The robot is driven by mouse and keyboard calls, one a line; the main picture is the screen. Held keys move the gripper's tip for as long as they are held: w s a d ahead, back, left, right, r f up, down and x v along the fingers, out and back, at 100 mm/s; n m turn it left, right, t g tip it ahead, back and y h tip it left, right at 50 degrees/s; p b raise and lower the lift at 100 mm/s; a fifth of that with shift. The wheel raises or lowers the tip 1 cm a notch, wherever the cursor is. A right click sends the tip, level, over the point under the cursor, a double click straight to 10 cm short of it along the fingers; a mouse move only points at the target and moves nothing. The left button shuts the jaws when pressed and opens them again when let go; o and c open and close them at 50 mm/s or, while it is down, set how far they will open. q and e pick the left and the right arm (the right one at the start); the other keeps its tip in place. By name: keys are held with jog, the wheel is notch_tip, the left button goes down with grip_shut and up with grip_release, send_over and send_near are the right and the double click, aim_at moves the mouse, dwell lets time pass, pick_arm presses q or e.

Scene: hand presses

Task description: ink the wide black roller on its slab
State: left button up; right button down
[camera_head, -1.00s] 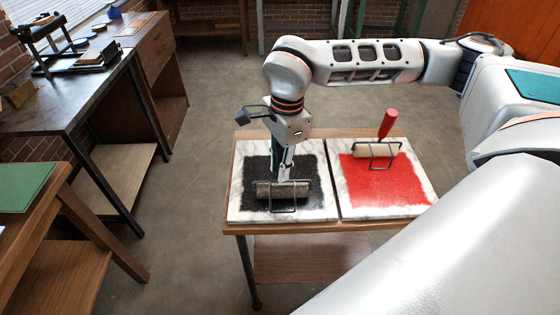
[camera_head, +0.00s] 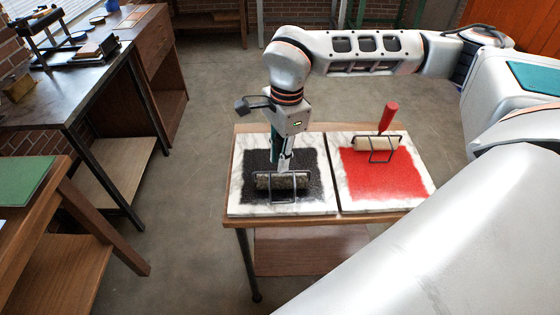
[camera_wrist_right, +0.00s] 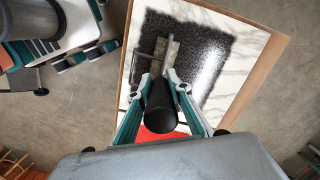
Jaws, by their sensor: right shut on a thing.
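My right gripper (camera_head: 284,163) is shut on the black handle (camera_wrist_right: 160,106) of the wide roller (camera_head: 270,182). The roller lies across the black ink patch (camera_head: 309,165) on the left white marble slab (camera_head: 240,198). Its surface looks mottled dark grey-brown, and its wire frame faces the front. In the right wrist view the roller (camera_wrist_right: 170,48) shows beyond the fingertips, over the black patch. Whether it presses on the ink or hovers just above is hard to tell. The gripper hides part of the handle. My left gripper is not in view.
A red-handled roller (camera_head: 377,143) with a pale cylinder rests on the red-inked slab (camera_head: 424,199) at right. Both slabs sit on a small wooden table (camera_head: 300,222). A metal-topped bench (camera_head: 70,90) and a green-topped table (camera_head: 25,180) stand left. Open floor lies between.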

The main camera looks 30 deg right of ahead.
jog(key=shift+w+d+p, duration=0.3)
jog(key=shift+w+d, duration=0.3)
jog(key=shift+w, duration=0.35)
jog(key=shift+w+d+p, duration=0.25)
jog(key=shift+w+d, duration=0.3)
jog(key=shift+w, duration=0.35)
jog(key=shift+w+d+p, duration=1.25)
jog(key=shift+w+d, duration=0.65)
jog(key=shift+w, duration=1.25)
jog(key=shift+s+a, duration=0.8)
jog(key=shift+s, duration=0.5)
jog(key=shift+s+a, duration=0.75)
jog(key=shift+s, duration=0.6)
jog(key=shift+s+a, duration=0.8)
jog(key=shift+s, duration=0.5)
jog(key=s+a, duration=0.2)
jog(key=s, duration=0.1)
jog(key=s+a+b, duration=0.1)
jog(key=s, duration=0.1)
jog(key=shift+r, duration=0.1)
jog(key=shift+r+p, duration=0.4)
jog(key=shift+r, duration=2.1)
